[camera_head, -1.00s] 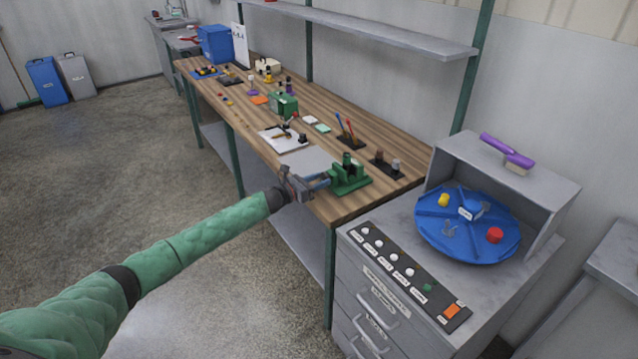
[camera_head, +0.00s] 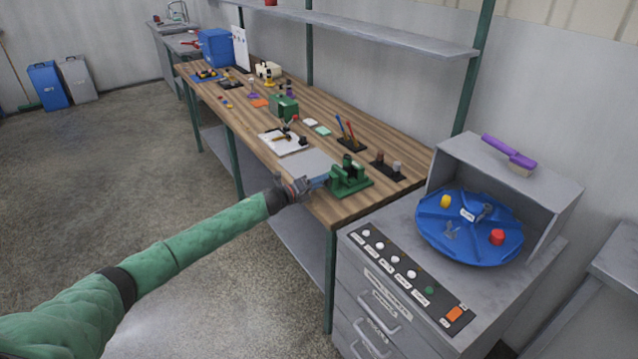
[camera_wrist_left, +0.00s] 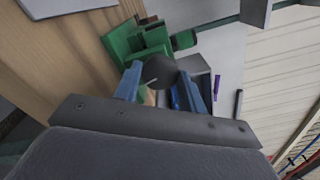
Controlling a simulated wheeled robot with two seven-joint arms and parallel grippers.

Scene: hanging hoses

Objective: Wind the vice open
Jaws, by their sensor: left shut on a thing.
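The green vice (camera_head: 350,177) stands at the near right corner of the wooden workbench. In the left wrist view the vice (camera_wrist_left: 135,42) is just beyond my fingers, toward the upper left. My left gripper (camera_head: 318,182) reaches to its left side from the bench's front edge. In the left wrist view, the left gripper's blue fingers (camera_wrist_left: 162,84) are either side of a dark round knob (camera_wrist_left: 160,70) in front of the vice, shut on it. The fingers hide part of the knob's sides. My right gripper is not in view.
A grey plate (camera_head: 306,163) lies just behind the gripper. Small dark holders (camera_head: 387,168) stand behind the vice. A grey cabinet with a blue turntable (camera_head: 469,226) stands to the right. The floor in front of the bench is clear.

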